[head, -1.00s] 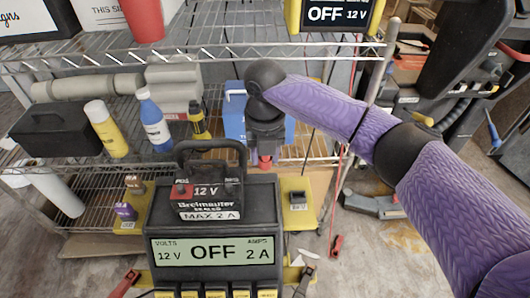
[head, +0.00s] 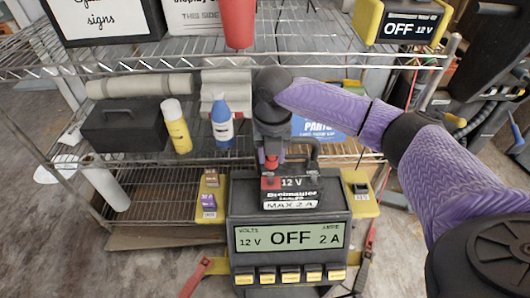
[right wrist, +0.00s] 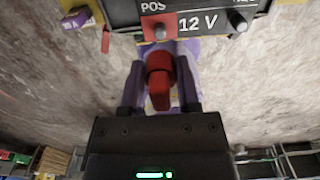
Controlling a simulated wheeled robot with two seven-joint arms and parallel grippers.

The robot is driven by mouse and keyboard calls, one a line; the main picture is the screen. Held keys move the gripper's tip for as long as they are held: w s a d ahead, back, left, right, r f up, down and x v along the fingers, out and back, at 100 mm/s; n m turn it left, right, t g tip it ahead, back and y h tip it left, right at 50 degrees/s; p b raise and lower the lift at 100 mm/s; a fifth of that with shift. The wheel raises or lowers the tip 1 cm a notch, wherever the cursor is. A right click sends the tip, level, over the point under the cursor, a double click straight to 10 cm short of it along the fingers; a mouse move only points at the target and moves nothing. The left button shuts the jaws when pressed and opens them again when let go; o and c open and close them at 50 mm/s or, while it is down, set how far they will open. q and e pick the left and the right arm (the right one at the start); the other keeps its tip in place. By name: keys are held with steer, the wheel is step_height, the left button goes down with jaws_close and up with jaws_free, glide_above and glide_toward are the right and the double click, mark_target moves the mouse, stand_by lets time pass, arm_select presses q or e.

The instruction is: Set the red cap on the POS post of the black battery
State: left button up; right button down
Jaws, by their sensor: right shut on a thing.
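The black battery (head: 305,196) sits on top of a charger and is labelled 12 V and MAX 2 A. Its red POS patch (head: 267,184) is at its left end; in the right wrist view the POS post (right wrist: 159,32) stands bare on that patch. My right gripper (head: 271,160) is shut on the red cap (right wrist: 160,80) and holds it close above the POS corner. In the right wrist view the cap sits between the two fingers, and a gap shows between it and the post. My left gripper is out of view.
The charger (head: 290,222) shows OFF and 2 A. Small brown and purple blocks (head: 208,200) stand on a yellow tray at left. A wire shelf with a yellow bottle (head: 177,128) and blue bottle (head: 221,125) is behind.

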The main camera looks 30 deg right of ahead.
mark_target(271, 177)
steer(key=shift+r+p, duration=0.1)
steer(key=shift+p, duration=0.5)
step_height(271, 177, down, 4)
steer(key=shift+f+b, duration=0.15)
steer(key=shift+b, duration=0.6)
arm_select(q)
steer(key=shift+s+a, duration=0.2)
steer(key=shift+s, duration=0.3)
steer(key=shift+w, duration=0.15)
arm_select(e)
steer(key=shift+p, duration=0.35)
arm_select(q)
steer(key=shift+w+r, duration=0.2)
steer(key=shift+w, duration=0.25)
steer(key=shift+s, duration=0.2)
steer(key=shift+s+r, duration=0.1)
